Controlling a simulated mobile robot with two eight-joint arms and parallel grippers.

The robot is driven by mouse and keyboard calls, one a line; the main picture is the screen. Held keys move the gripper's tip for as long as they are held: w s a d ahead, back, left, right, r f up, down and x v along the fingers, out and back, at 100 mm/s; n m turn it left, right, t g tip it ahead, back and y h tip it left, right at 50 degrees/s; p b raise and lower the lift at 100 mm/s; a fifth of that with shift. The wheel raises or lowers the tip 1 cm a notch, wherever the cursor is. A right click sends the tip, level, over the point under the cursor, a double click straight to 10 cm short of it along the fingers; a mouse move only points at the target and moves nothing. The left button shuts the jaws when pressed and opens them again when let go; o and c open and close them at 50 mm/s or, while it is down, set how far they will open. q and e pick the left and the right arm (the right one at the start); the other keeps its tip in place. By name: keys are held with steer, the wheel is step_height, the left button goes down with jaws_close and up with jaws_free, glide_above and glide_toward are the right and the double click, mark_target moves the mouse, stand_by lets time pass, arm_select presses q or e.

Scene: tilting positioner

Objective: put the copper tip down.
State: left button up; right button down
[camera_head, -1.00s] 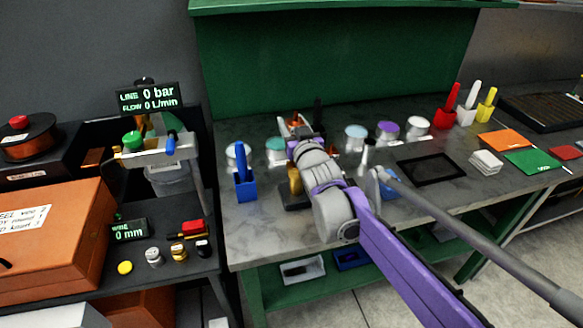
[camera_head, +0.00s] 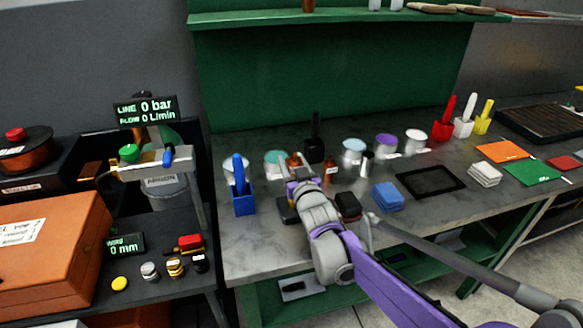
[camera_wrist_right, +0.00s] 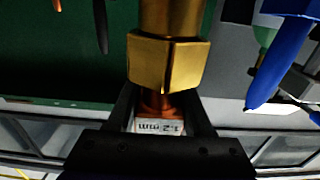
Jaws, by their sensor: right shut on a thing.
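My right gripper (camera_wrist_right: 163,108) is shut on the copper tip (camera_wrist_right: 158,101), which shows between its two dark fingers in the right wrist view. A white label reading 1.2 mm, upside down, sits at the finger bases (camera_wrist_right: 160,127). A brass hexagonal fitting (camera_wrist_right: 167,62) stands just beyond the copper; I cannot tell whether they touch. In the head view the right gripper (camera_head: 292,180) is over the grey bench, largely covered by its own wrist, beside a dark base (camera_head: 287,211). Copper colour shows by it, but the tip cannot be made out there. My left gripper is out of view.
A black frame (camera_head: 430,180) lies to the right. The front left of the bench is clear.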

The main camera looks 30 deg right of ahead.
steer(key=shift+f, duration=0.6)
steer(key=shift+f, duration=0.2)
steer(key=shift+c, duration=1.5)
jaws_free()
steer(key=shift+s, duration=0.1)
